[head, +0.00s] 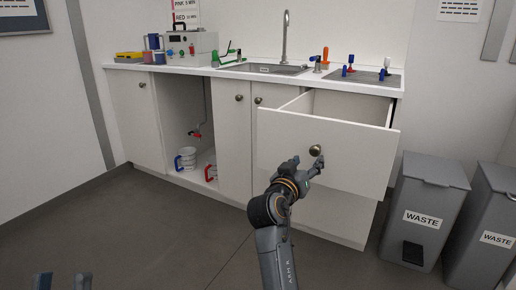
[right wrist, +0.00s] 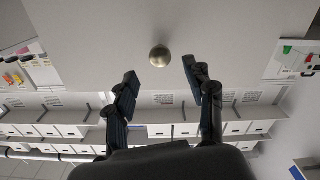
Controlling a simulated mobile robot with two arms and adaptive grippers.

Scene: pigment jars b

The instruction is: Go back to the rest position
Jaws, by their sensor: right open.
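My right gripper (head: 308,163) is in front of the pulled-out drawer (head: 350,158) of the white counter, at its round metal knob (head: 315,150). In the right wrist view this gripper (right wrist: 160,73) is open, and the knob (right wrist: 159,56) shows in the gap beyond its two fingertips, with no finger seen touching it. My left gripper (head: 63,281) shows only as two dark fingertips at the bottom left edge. They stand apart with nothing seen between them; the rest is out of frame.
Two grey waste bins (head: 425,205) (head: 487,225) stand right of the counter. An open cupboard bay holds a blue-handled mug (head: 186,159) and a red-handled one (head: 210,172). The sink (head: 265,68) and several small items are on top. The floor at left is clear.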

